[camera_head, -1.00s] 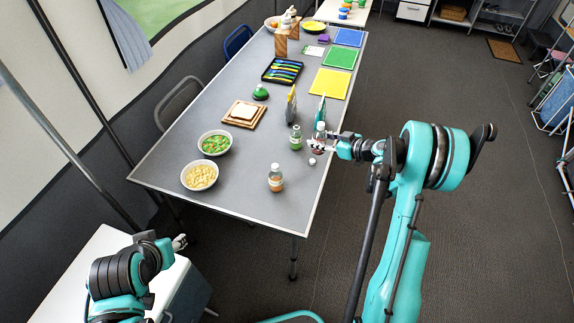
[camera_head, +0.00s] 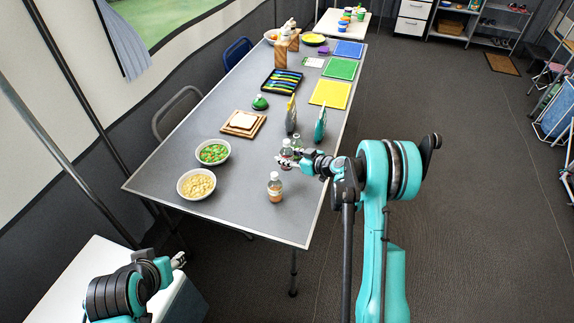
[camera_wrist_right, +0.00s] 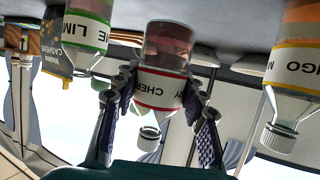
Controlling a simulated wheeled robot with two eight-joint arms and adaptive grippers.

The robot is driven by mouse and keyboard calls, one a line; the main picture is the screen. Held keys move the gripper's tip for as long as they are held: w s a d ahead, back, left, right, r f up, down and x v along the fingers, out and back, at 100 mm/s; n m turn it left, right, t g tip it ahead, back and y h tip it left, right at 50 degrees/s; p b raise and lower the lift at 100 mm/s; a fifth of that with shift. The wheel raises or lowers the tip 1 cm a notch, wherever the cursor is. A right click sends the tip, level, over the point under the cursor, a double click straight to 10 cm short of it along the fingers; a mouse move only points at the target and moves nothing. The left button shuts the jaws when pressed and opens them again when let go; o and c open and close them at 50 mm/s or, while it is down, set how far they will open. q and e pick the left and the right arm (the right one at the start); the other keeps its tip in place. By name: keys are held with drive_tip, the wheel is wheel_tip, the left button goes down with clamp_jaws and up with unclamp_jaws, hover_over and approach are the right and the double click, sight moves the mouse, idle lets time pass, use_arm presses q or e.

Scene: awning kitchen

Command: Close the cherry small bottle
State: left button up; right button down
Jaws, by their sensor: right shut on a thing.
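The cherry small bottle (camera_wrist_right: 162,85) has dark red contents and a red-edged label. The right wrist view shows it upside down. My right gripper (camera_wrist_right: 158,80) has one finger on each side of it and is shut on it. A pale top (camera_wrist_right: 149,137) shows at its neck; I cannot tell if this is a cap or a bare neck. In the head view the cherry bottle (camera_head: 286,150) is upright at my right gripper (camera_head: 299,161), over the table's right side. No loose cap is discernible now. My left gripper (camera_head: 178,260) is away at the lower left, its fingers too small to judge.
The mango bottle (camera_head: 275,187) stands nearer on the table (camera_head: 250,218). The lime bottle (camera_head: 298,142) is close behind the cherry bottle. Two bowls (camera_head: 196,184) (camera_head: 212,152) stand to the left, and upright packs (camera_head: 320,124) stand behind. The front table corner is clear.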

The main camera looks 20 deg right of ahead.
wheel_tip(320, 180, down, 4)
drive_tip(key=shift+f+b, duration=0.1)
drive_tip(key=shift+b, duration=1.05)
drive_tip(key=c, duration=0.9)
unclamp_jaws()
